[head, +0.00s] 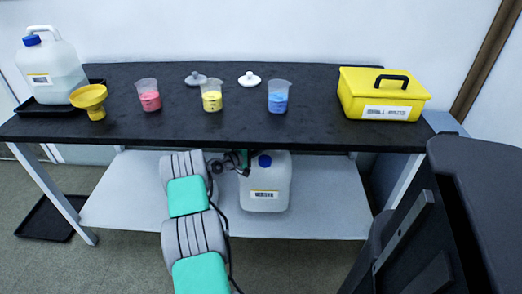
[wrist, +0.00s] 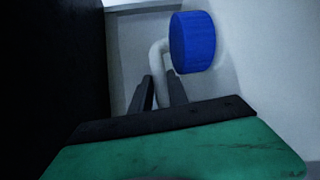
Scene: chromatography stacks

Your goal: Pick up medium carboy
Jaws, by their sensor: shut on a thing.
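A white carboy (head: 266,187) with a blue cap and a label stands on the lower shelf (head: 130,190) under the black table. My gripper (head: 243,165) is at its upper left, partly hidden by my own arm and the tabletop edge. In the wrist view, the two dark fingers of my gripper (wrist: 158,92) are shut on the carboy's pale handle (wrist: 158,62), just left of the blue cap (wrist: 192,42). A larger carboy (head: 52,70) with a blue cap stands on a black tray at the table's left end.
The black tabletop (head: 190,120) is close above my gripper. It holds a yellow funnel (head: 92,100), beakers of red (head: 149,98), yellow (head: 212,98) and blue (head: 278,98) liquid, two small lids and a yellow box (head: 380,100). A black tray (head: 45,218) lies on the floor left.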

